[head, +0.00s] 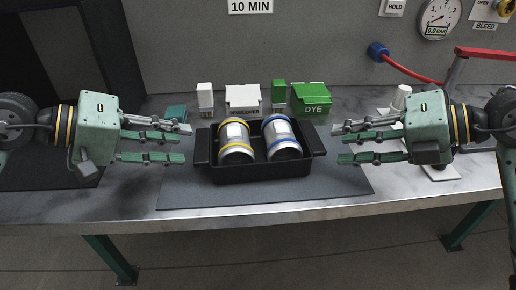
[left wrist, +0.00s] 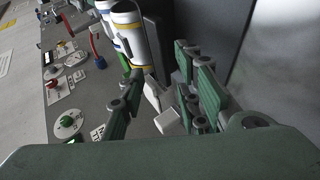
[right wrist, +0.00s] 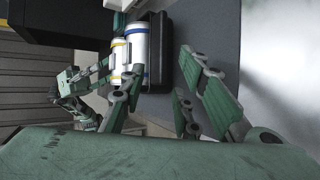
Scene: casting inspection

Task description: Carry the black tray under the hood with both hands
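The black tray (head: 262,170) sits on a dark grey mat on the metal bench, with a handle at each end. Two silver cylinders lie in it, one with yellow bands (head: 236,142) and one with blue bands (head: 282,138). My left gripper (head: 187,143) is open and empty, just left of the tray's left handle. My right gripper (head: 336,144) is open and empty, just right of the right handle. Neither touches the tray as far as I can see. The tray's dark side (left wrist: 157,45) shows in the left wrist view, and the tray (right wrist: 158,55) shows between the right wrist's fingers.
A red hose (head: 410,70) and pressure gauge are at the back right. The mat (head: 260,193) is clear in front. A dark opening (head: 60,60) is at the left.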

